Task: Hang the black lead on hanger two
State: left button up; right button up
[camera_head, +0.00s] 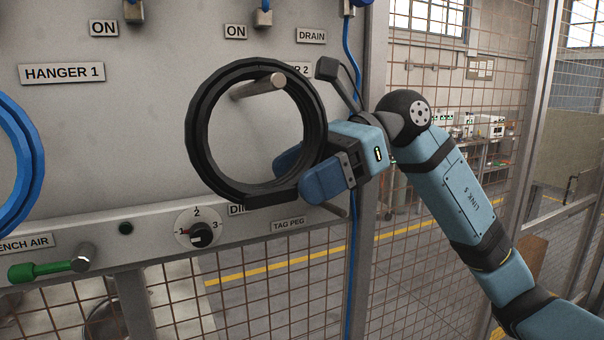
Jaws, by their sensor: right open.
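The black lead (198,128) is a round coil at the wall panel under the partly covered hanger 2 label (301,70). The grey hanger peg (258,87) comes through the coil near its top inner edge, and its tip shows in front of the coil. I cannot tell for sure whether the coil's weight rests on it. My right gripper (308,170) is open at the coil's lower right, with one blue finger behind the coil's edge and one in front. I cannot tell whether either finger touches it. My left gripper is out of view.
A blue coil (30,165) hangs at the left edge under the HANGER 1 label (62,73). Below are a rotary knob (200,234), a green-handled valve (45,269) and a TAG PEG label (289,224). A blue hose (352,262) runs down the panel's right side, by wire mesh fencing.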

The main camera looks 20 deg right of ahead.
jog(key=b+v, duration=0.2)
jog(key=v, duration=1.1)
jog(key=shift+d+r, duration=0.15)
jog(key=shift+d, duration=0.15)
